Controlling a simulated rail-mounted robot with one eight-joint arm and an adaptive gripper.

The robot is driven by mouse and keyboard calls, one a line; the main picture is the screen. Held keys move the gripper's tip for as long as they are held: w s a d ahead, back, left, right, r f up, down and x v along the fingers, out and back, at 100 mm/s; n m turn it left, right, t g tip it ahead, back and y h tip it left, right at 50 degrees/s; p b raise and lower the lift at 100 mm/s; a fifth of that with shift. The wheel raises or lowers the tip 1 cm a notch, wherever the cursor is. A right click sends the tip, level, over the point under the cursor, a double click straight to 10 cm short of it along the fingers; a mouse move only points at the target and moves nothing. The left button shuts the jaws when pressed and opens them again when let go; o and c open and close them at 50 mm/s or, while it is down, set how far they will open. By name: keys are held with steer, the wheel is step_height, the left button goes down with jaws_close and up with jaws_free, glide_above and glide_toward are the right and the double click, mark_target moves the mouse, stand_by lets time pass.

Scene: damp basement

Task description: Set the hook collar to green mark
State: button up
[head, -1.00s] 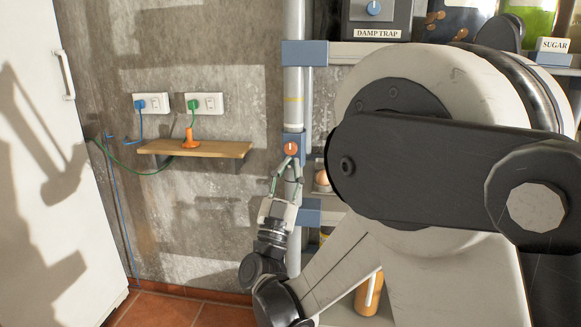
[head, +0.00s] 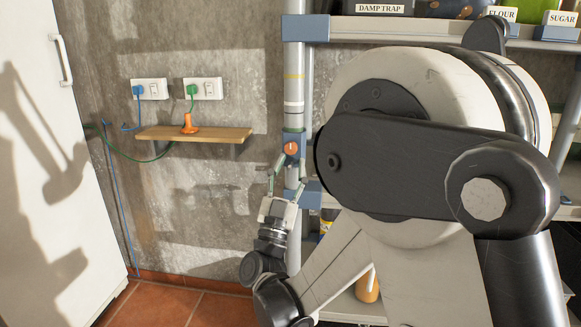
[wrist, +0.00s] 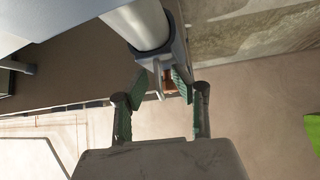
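A thin green mark (head: 293,130) shows right at the collar's top edge. Higher up are a white band (head: 293,104) and a yellow mark (head: 293,76). My gripper (head: 288,170) is just below the collar with its fingers spread.
Blue brackets hold the pole above (head: 305,28) and below (head: 311,194) the collar. Shelving (head: 420,30) with jars stands at right. A small wooden shelf (head: 195,133) with an orange item (head: 189,124) is on the left wall, below sockets. A white door (head: 50,180) is at far left.

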steer(key=v, duration=0.7)
steer(key=shift+f, duration=0.15)
steer(key=shift+s+a, duration=0.1)
steer(key=shift+s, duration=0.05)
